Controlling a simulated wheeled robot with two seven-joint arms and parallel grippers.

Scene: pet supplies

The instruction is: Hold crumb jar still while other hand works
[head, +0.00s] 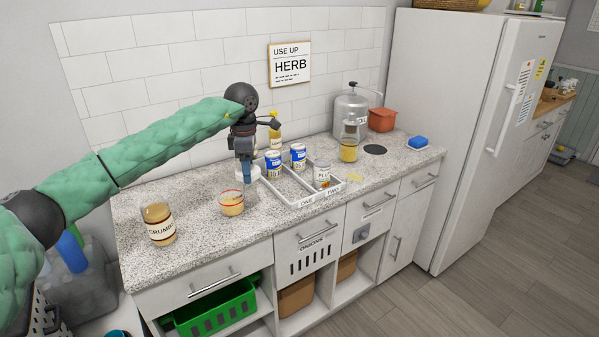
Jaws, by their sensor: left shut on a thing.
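The crumb jar (160,225), a clear jar with tan contents and a "CRUMBS" label, stands upright at the counter's left front. My left gripper (247,181) is well to its right and apart from it, pointing down over the counter. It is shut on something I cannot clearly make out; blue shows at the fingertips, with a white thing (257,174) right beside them. A second tan jar (232,204) with a red-edged label stands just in front of the gripper. My right gripper is not in view.
A divided white tray (300,201) marked ONE and TWO holds several cans. The counter's left back is clear.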

